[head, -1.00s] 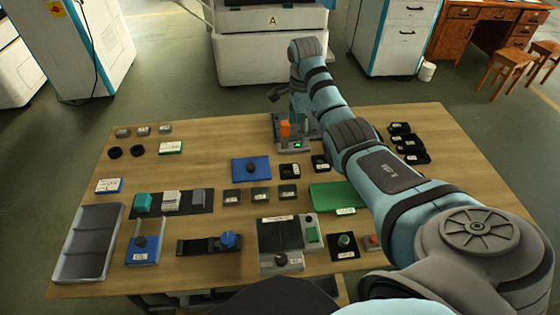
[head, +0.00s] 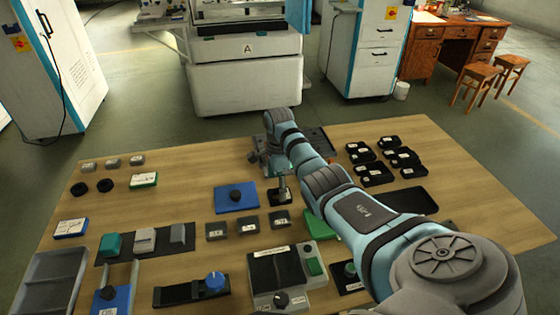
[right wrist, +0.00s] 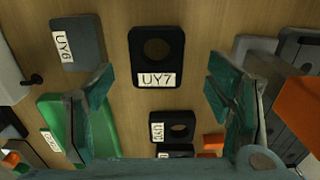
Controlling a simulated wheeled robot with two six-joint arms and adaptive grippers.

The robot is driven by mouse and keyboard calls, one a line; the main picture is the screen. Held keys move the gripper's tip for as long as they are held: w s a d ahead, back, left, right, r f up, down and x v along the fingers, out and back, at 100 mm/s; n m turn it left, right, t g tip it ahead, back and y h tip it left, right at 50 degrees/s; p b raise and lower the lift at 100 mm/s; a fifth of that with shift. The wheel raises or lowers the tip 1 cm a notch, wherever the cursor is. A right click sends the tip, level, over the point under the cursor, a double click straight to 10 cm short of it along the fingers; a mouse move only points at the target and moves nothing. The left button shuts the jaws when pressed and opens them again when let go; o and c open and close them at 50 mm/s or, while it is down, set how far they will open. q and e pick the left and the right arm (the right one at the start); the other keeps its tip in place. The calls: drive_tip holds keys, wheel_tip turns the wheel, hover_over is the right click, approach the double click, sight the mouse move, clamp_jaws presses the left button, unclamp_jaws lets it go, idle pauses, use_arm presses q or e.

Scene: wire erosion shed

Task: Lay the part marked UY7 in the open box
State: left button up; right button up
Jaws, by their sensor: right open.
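The part marked UY7 (right wrist: 156,52) is a dark plate with a round hole and a white label, lying on the wooden table in the right wrist view. My right gripper (right wrist: 162,88) is open, with its teal fingers apart on either side of and nearer than UY7, touching nothing that I can make out. In the head view my right gripper (head: 262,162) is small and partly hidden by its own arm at the table's far middle. My left gripper is not in view.
A grey block marked UY6 (right wrist: 77,43) lies left of UY7, and a smaller dark holed part (right wrist: 172,127) lies below it. A blue plate (head: 236,197), grey blocks and a grey divided tray (head: 52,278) occupy the table's left side.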

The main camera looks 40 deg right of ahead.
drive_tip(key=f, duration=0.2)
drive_tip(key=f+b, duration=0.1)
drive_tip(key=shift+s+d+f, duration=0.1)
drive_tip(key=shift+s+f, duration=0.15)
drive_tip(key=shift+f, duration=0.05)
drive_tip(key=shift+r, duration=0.1)
clamp_jaws()
drive_tip(key=shift+r, duration=0.1)
